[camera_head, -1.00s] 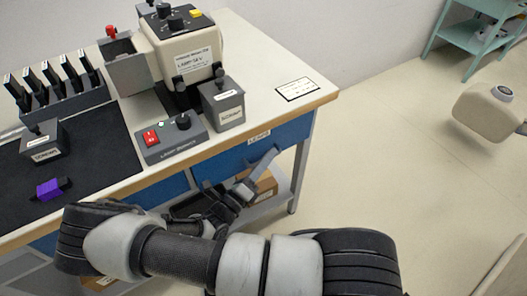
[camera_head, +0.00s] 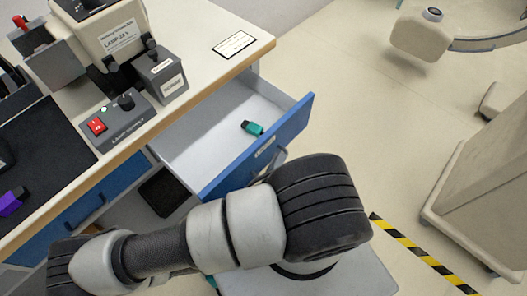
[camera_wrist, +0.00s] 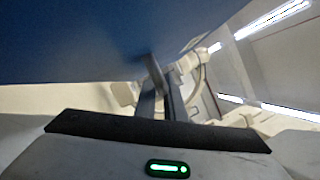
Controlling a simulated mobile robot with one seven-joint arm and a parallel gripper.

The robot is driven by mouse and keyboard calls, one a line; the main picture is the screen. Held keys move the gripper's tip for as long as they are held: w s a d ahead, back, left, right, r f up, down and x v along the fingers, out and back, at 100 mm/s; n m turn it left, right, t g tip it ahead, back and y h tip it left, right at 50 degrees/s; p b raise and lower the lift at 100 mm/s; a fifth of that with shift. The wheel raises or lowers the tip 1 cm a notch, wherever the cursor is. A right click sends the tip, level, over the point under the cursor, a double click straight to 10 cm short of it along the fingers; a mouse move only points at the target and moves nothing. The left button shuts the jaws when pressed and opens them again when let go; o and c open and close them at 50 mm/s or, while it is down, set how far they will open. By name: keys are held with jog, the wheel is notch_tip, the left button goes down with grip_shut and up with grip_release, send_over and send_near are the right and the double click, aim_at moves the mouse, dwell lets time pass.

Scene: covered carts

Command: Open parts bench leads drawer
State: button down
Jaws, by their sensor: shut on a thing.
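The leads drawer (camera_head: 294,122) stands pulled out from the right end of the bench, with a blue front, a pale inside and a label on its face. A small teal and black item (camera_head: 252,128) lies inside it. In the wrist view the blue drawer front (camera_wrist: 70,45) fills the upper left. My gripper (camera_wrist: 160,92) is shut on the drawer's handle (camera_head: 276,165), close against that front. In the head view my arm hides most of the gripper.
On the bench top (camera_head: 205,75) stand a lamp supply box (camera_head: 125,122), a grey container (camera_head: 160,76) and a lamp unit (camera_head: 112,35). A beige cabinet (camera_head: 485,200) is at the right, past clear floor. Black-yellow tape (camera_head: 425,255) marks the floor.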

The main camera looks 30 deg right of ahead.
jog(key=shift+s+d, duration=0.2)
jog(key=shift+s, duration=0.45)
jog(key=c, duration=2.1)
grip_release()
jog(key=b+v, duration=0.1)
jog(key=v, duration=1.6)
jog(key=shift+s+a+f, duration=0.1)
jog(key=shift+a, duration=0.1)
jog(key=shift+s, duration=0.1)
